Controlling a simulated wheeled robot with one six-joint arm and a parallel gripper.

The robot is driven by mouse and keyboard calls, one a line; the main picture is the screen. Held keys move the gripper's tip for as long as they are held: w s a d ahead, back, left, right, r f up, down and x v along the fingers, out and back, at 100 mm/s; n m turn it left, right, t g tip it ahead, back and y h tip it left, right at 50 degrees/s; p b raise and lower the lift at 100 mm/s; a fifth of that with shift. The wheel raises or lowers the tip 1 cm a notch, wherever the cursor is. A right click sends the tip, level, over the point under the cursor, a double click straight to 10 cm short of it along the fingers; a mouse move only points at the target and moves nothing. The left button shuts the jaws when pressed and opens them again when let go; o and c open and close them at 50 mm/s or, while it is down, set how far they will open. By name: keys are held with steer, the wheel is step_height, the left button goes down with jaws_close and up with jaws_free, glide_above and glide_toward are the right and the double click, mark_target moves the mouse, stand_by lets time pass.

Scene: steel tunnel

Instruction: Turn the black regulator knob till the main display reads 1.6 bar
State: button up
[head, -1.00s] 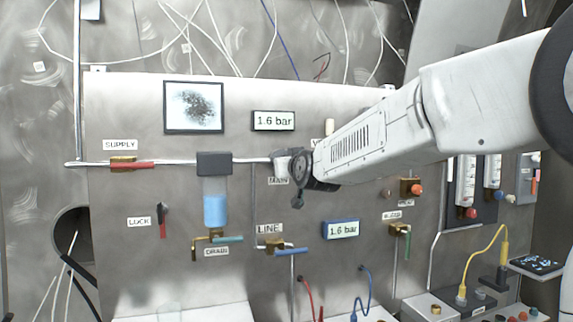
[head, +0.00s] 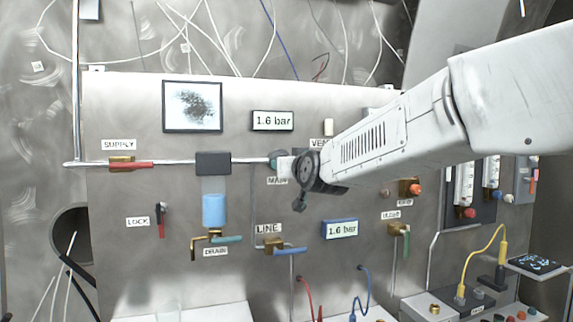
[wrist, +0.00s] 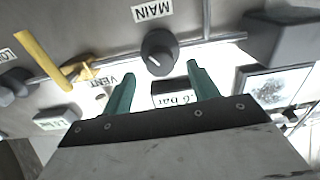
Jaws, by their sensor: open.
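The black regulator knob (wrist: 160,52) shows in the wrist view under the MAIN label, with a pale pointer line on its face. My gripper (wrist: 160,71) is open, its two teal fingers apart and empty. The knob lies just beyond the fingertips, not between them. In the head view my gripper (head: 276,158) is by the MAIN label, and my wrist hides the knob. The main display (head: 272,120) reads 1.6 bar; it shows partly between the fingers in the wrist view (wrist: 172,99).
A supply valve with a red handle (head: 140,165) is on the pipe at left. Below are a blue-filled bowl (head: 214,209), the drain valve (head: 212,239) and the line valve (head: 276,246). A second, blue-framed display (head: 340,229) reads 1.6 bar.

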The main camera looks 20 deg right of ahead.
steer(key=s, duration=0.4)
steer(key=shift+s, duration=0.2)
steer(key=s+a+f+g+y, duration=0.1)
steer(key=s+f+g, duration=0.3)
steer(key=f, duration=0.3)
steer(key=s+a+f+g, duration=0.1)
steer(key=s+f+g, duration=0.25)
steer(key=f, duration=0.45)
steer(key=s+d+f+g, duration=0.1)
steer(key=s+f+g, duration=0.2)
steer(key=s, duration=0.7)
steer(key=s+d+f+g, duration=0.2)
steer(key=s+f+g, duration=0.1)
steer(key=s, duration=0.8)
steer(key=s+d+f+g+h, duration=0.1)
steer(key=s+f+g, duration=0.2)
steer(key=s, duration=0.7)
step_height(320, 180, down, 2)
steer(key=shift+s+d, duration=0.35)
steer(key=shift+s, duration=0.05)
